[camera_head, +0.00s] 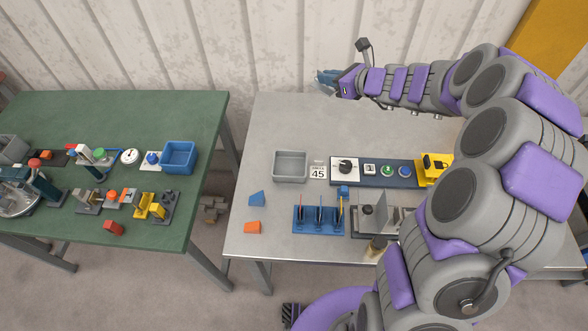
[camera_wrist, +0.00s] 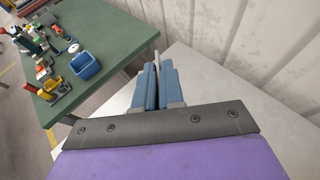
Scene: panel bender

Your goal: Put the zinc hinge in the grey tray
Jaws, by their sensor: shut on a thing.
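My gripper (camera_head: 328,78) is raised beyond the far edge of the steel table, close to the corrugated wall. In the wrist view its blue fingers (camera_wrist: 157,84) are shut on a thin light-grey piece, the zinc hinge (camera_wrist: 156,57), whose end sticks out past the fingertips. The rest of the hinge is hidden between the fingers, and I cannot make it out in the head view. The grey tray (camera_head: 290,166) stands on the steel table, below and to the left of my gripper in the picture. It looks empty.
A blue rack (camera_head: 318,219) and loose blue and orange blocks lie in front. A green table (camera_head: 150,115) with a blue bin (camera_head: 179,157) stands left, across a gap.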

